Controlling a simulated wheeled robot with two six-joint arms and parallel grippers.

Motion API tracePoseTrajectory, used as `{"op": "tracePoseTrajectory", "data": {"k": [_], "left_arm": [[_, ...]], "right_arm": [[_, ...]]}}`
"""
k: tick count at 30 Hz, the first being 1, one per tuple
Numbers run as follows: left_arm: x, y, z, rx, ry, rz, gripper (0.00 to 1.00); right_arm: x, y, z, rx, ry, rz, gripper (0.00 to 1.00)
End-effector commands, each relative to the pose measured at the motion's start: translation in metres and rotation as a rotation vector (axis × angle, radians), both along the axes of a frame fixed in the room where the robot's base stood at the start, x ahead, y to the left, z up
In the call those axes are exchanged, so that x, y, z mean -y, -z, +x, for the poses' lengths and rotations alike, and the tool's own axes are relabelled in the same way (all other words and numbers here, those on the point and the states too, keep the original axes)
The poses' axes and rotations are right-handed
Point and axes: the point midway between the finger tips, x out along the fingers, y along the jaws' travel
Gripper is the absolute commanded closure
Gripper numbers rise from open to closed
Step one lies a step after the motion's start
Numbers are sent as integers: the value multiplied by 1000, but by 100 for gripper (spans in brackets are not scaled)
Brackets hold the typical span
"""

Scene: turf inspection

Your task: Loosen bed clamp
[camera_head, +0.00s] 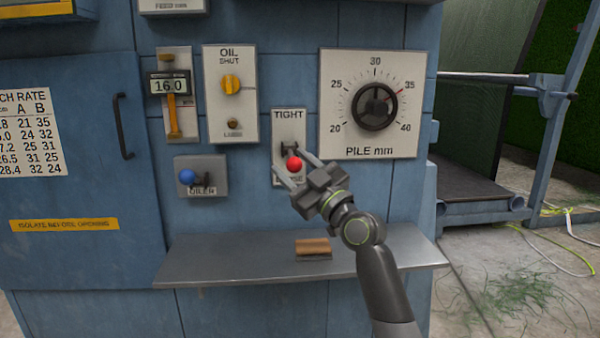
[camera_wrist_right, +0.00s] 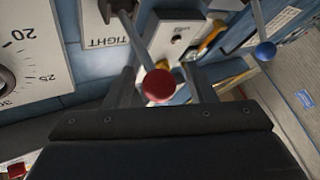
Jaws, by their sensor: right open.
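The bed clamp is a lever with a red ball knob (camera_head: 294,164) on a white plate (camera_head: 291,108) marked TIGHT at the top; the lower label is mostly hidden by my gripper. My right gripper (camera_head: 297,172) is open, with its fingers reaching up to either side of the red knob. In the right wrist view the red knob (camera_wrist_right: 158,86) sits between the two open fingers (camera_wrist_right: 162,88), its dark stem running up to the plate. I cannot tell whether either finger touches the knob. My left gripper is not in view.
A blue-knobbed oiler lever (camera_head: 187,177) is left of the clamp. A grey shelf (camera_head: 220,262) juts out below, carrying a wooden-backed brush (camera_head: 313,247).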

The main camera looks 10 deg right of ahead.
Motion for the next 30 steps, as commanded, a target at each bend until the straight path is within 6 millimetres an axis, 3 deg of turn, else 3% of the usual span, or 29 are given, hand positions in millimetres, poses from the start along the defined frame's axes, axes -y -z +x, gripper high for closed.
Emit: {"op": "tracePoseTrajectory", "data": {"k": [8,24,30], "left_arm": [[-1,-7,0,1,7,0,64],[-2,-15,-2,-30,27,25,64],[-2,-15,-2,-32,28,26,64]], "right_arm": [[16,9,-19,0,2,-1,50],[79,56,-103,-1,2,-3,50],[93,66,-122,-1,0,-2,50]]}}
